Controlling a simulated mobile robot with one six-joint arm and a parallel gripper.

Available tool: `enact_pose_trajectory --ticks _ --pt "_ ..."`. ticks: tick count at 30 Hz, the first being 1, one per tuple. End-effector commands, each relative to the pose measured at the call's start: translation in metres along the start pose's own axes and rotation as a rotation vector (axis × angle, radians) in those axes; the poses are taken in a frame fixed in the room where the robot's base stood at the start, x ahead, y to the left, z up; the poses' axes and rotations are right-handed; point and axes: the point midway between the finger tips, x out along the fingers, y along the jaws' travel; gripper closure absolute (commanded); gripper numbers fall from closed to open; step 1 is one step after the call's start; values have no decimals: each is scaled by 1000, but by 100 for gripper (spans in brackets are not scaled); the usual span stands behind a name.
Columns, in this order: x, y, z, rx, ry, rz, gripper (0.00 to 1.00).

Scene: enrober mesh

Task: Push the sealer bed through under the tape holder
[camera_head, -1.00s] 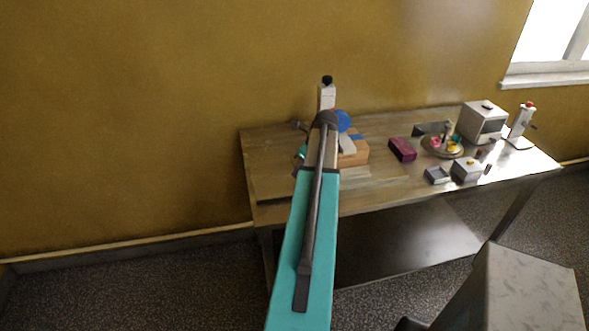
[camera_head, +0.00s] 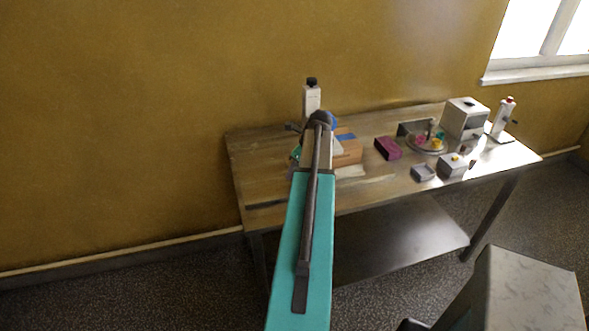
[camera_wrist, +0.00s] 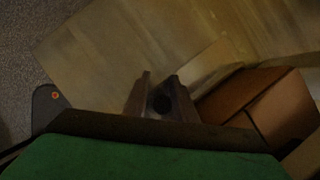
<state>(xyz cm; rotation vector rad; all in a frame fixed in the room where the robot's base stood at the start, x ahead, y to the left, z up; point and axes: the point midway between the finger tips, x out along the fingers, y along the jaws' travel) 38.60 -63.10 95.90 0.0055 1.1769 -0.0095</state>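The tape sealer stands at the left of the wooden table. In the head view its pale upright post (camera_head: 312,100) has a black top, and a blue disc (camera_head: 333,121) shows beside my arm. A brown box (camera_head: 347,149) with a blue strip sits right of the arm. I cannot tell which part is the sealer bed; my arm hides much of the area. In the wrist view my gripper (camera_wrist: 161,78) has its fingers apart with nothing seen between them, above the tabletop. The brown box (camera_wrist: 272,105) lies close to its right. In the head view the gripper is hidden.
On the table (camera_head: 265,180) to the right are a magenta box (camera_head: 388,148), a round tray (camera_head: 413,147) with small coloured things, a grey open box (camera_head: 423,173), a lidded box (camera_head: 453,165), a white cabinet (camera_head: 464,118) and a white stand (camera_head: 502,117). The table's left end is mostly bare.

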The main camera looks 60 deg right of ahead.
Motion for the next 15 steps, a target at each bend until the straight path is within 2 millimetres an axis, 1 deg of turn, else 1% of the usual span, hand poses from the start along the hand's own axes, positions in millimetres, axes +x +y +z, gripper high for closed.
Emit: enact_pose_trajectory --ticks 8,11,15 --pt "-4 0 0 -1 0 0 75" --pt "-10 0 0 -1 0 -1 75" --pt "-22 0 0 -2 0 -1 75"
